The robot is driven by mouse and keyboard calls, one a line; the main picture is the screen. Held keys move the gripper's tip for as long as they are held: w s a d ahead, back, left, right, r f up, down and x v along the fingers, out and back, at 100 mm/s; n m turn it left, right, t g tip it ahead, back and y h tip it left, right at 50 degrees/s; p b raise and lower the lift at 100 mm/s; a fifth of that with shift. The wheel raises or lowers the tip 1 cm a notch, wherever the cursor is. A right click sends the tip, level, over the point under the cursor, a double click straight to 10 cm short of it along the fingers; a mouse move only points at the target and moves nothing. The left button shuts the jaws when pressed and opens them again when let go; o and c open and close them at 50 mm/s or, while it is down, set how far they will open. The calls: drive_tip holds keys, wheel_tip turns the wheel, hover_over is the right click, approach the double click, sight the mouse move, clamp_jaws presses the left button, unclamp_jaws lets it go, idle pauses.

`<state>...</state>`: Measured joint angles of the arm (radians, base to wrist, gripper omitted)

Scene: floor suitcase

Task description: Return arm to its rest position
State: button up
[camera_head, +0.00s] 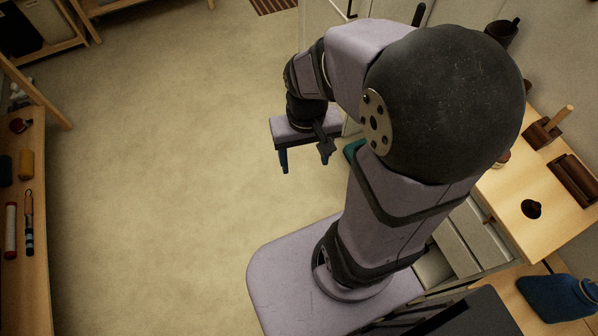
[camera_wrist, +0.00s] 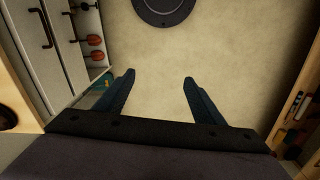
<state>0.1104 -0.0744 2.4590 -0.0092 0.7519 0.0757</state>
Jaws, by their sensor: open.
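My arm is folded above my base in the head view. My gripper (camera_head: 303,160) hangs over the open floor, pointing down. Its two dark blue fingers are apart with nothing between them.
A wooden shelf (camera_head: 40,275) with several small items stands at the left. At the right, a wooden counter (camera_head: 505,205) holds brown objects, and a blue bottle (camera_head: 555,297) lies nearby. White cabinets (camera_wrist: 50,50) stand left in the wrist view. The floor's middle is clear.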

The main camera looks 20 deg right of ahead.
drive_tip(key=s+a+n, duration=0.1)
drive_tip(key=s+a+f+n, duration=0.1)
drive_tip(key=shift+s+a, duration=0.3)
drive_tip(key=shift+a, duration=0.1)
drive_tip(key=shift+r+p, duration=0.55)
drive_tip(key=shift+r, duration=0.05)
